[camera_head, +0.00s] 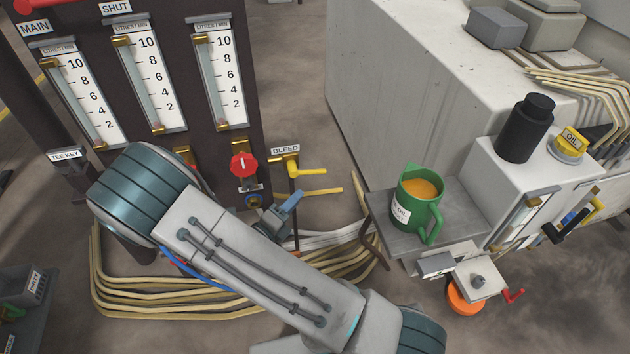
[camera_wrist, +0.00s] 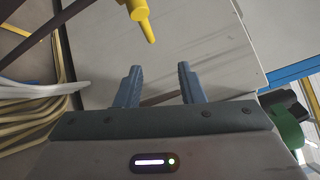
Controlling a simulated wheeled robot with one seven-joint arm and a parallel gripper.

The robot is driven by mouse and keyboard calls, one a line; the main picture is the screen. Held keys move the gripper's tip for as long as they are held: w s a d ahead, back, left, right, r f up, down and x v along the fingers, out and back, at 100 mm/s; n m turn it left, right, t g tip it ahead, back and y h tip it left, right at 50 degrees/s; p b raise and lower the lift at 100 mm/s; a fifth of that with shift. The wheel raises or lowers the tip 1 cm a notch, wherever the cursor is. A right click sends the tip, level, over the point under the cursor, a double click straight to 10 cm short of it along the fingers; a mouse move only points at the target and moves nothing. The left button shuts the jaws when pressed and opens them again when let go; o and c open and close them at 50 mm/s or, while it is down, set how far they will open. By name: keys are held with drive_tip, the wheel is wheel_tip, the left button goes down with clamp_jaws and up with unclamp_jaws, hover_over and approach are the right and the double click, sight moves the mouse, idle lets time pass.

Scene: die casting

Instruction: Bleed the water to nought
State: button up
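The dark flow panel (camera_head: 190,98) carries three upright gauges: left (camera_head: 82,98), middle (camera_head: 150,75) and right (camera_head: 219,75). Their water levels are too small to read. Below the right gauge is a red knob (camera_head: 243,165). Beside it, under the BLEED label (camera_head: 285,150), a yellow lever (camera_head: 307,171) points right. My gripper (camera_head: 285,208) is just below the lever. In the wrist view my gripper (camera_wrist: 157,85) has its fingers apart with nothing between them. A yellow tapered piece (camera_wrist: 139,20), apparently the lever, lies beyond the fingertips, not touching them.
A yellow rod (camera_head: 322,191) sticks out below the lever. Cream hoses (camera_head: 150,300) lie on the floor. A grey shelf (camera_head: 455,195) at right holds a green oil jug (camera_head: 420,200). The pale machine (camera_head: 400,90) stands behind.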

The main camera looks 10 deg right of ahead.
sight(315, 172)
drive_tip(key=w+d+b, duration=0.1)
drive_tip(key=w+d, duration=0.1)
drive_tip(key=w, duration=0.1)
drive_tip(key=w+d+f+n+t+b, duration=0.1)
drive_tip(key=w+d, duration=0.2)
drive_tip(key=w, duration=0.1)
drive_tip(key=w+d+n+b, duration=0.1)
drive_tip(key=w+d, duration=0.2)
drive_tip(key=shift+w+d+f+y, duration=0.15)
drive_tip(key=shift+w+y, duration=0.05)
drive_tip(key=shift+y, duration=0.2)
clamp_jaws()
